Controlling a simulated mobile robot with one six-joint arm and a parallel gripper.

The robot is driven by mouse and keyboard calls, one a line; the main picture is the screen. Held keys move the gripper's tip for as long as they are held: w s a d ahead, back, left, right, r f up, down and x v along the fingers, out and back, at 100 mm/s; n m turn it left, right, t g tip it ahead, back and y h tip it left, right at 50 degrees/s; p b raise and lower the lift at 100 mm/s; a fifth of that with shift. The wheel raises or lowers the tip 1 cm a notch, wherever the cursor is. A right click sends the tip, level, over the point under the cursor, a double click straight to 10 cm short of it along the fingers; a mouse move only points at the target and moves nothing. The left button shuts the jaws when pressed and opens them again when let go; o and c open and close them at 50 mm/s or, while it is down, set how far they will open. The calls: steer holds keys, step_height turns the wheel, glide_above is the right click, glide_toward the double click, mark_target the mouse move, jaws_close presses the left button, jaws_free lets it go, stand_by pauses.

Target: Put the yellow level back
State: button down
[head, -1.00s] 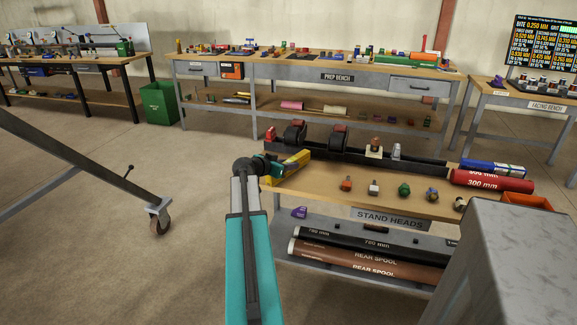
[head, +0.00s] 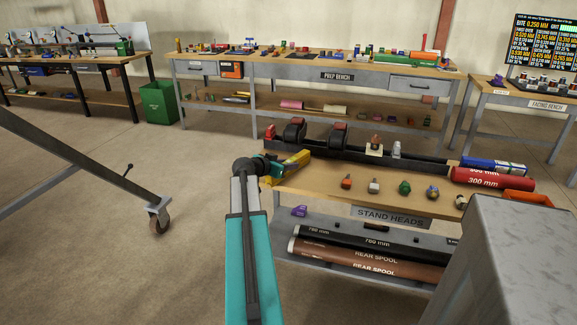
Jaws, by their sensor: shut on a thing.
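The yellow level (head: 297,158) is a short yellow bar at the left end of the stand heads bench (head: 330,196). My gripper (head: 275,169) is at the end of my teal and grey arm, over the bench's left edge. It is shut on the yellow level, whose near end lies at the jaws. The jaws are small and partly hidden by my wrist. I cannot tell whether the level touches the bench top.
A black rail with dark roller stands (head: 294,133) runs along the bench's back. Several small coloured heads, including a green one (head: 404,188), stand in front. Red (head: 492,180) and blue (head: 492,166) cylinders lie at the right. A grey block (head: 500,260) fills the lower right.

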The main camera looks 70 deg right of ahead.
steer(key=shift+f, duration=0.2)
stand_by(0.5)
steer(key=c, duration=1.8)
jaws_free()
steer(key=o, duration=0.5)
steer(key=shift+o, duration=0.2)
steer(key=shift+a+b, duration=0.2)
steer(key=shift+b, duration=0.15)
steer(key=shift+b+v, duration=0.85)
steer(key=shift+v, duration=2.25)
steer(key=shift+w+a+r, duration=0.1)
steer(key=shift+a, duration=0.1)
steer(key=shift+r, duration=0.1)
